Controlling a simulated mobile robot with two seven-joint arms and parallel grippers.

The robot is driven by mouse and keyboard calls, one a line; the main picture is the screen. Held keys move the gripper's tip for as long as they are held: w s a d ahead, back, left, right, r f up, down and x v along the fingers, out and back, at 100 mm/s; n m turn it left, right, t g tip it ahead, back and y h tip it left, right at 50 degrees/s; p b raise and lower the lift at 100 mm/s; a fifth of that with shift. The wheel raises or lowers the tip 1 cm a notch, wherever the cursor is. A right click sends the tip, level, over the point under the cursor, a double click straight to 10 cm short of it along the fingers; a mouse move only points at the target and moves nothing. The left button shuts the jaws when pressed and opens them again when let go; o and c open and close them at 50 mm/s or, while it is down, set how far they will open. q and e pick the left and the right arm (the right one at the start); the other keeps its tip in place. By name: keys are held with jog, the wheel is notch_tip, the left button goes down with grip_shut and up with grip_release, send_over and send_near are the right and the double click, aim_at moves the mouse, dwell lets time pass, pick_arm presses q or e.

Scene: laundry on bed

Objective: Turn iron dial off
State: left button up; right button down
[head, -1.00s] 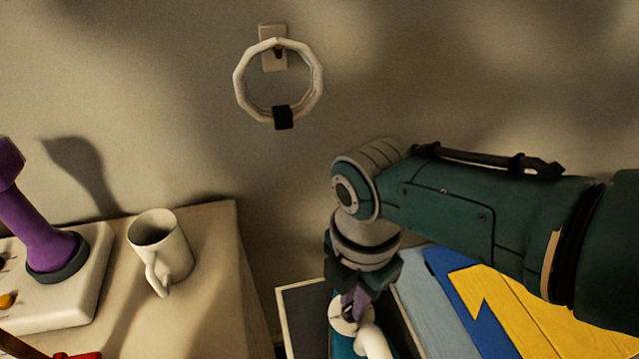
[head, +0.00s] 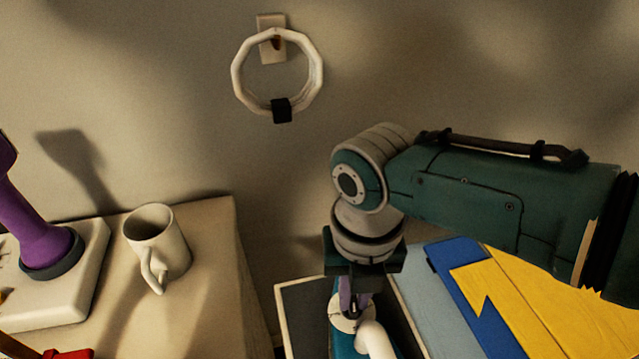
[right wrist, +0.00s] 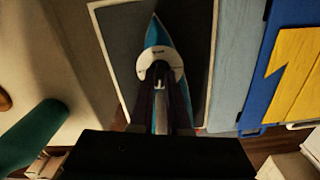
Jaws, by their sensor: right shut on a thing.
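The iron (head: 375,340) is teal and white and lies on a dark pad with a pale border. In the right wrist view its pointed teal nose and white top (right wrist: 160,55) face away from my gripper. My right gripper (head: 353,305) reaches down onto the iron's top from above. Its fingers (right wrist: 160,76) are close together at the white part and shut on the dial. The dial is mostly hidden between the fingers, so its setting cannot be read. My left gripper is not in view.
A white mug (head: 157,250) stands on the table (head: 215,290) at left, beside a white base with a purple stick (head: 35,220). A white cable coil (head: 240,70) hangs on the wall.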

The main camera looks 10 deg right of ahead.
aim_at(354, 302)
jog(key=shift+n, duration=1.1)
jog(key=c, duration=0.9)
grip_release()
notch_tip(354, 302, up, 10)
jog(key=p, duration=0.2)
jog(key=shift+p, duration=0.3)
